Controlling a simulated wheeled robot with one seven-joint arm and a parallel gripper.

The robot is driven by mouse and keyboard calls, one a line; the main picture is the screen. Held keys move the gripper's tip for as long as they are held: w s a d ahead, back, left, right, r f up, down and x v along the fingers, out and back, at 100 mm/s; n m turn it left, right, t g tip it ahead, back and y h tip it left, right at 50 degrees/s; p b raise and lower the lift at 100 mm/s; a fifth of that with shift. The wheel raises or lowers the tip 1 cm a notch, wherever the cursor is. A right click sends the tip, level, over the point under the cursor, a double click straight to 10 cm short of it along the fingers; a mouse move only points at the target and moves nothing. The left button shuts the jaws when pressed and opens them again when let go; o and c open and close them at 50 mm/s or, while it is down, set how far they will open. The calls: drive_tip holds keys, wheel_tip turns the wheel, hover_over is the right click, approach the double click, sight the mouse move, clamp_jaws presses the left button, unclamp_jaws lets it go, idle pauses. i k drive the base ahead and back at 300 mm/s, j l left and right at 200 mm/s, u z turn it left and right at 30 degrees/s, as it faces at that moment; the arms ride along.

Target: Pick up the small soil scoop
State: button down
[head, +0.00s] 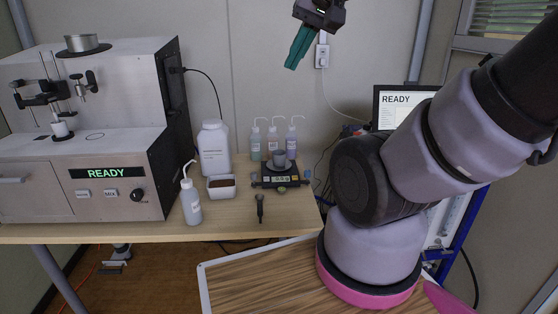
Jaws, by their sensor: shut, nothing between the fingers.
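A small dark tool (260,208) lies on the wooden table near its front edge, its narrow end pointing toward me. It looks like the soil scoop, but it is too small to be certain. My gripper (293,66) has teal fingers and hangs high near the top of the head view, in front of the back wall. Its fingers are shut with nothing between them. It is well above the scoop and clear of everything on the table.
A white tray of brown soil (221,192) and a white wash bottle (191,204) stand left of the scoop. A black scale (278,183) with a grey cup (279,155) stands behind it. The soil analyser (90,140) fills the left. Bare table surrounds the scoop.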

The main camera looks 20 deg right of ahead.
sight(260, 206)
drive_tip(key=z, duration=0.7)
drive_tip(key=k+j+z, duration=0.15)
drive_tip(key=j+z, duration=0.3)
drive_tip(key=k+j+z, duration=0.2)
drive_tip(key=z, duration=0.25)
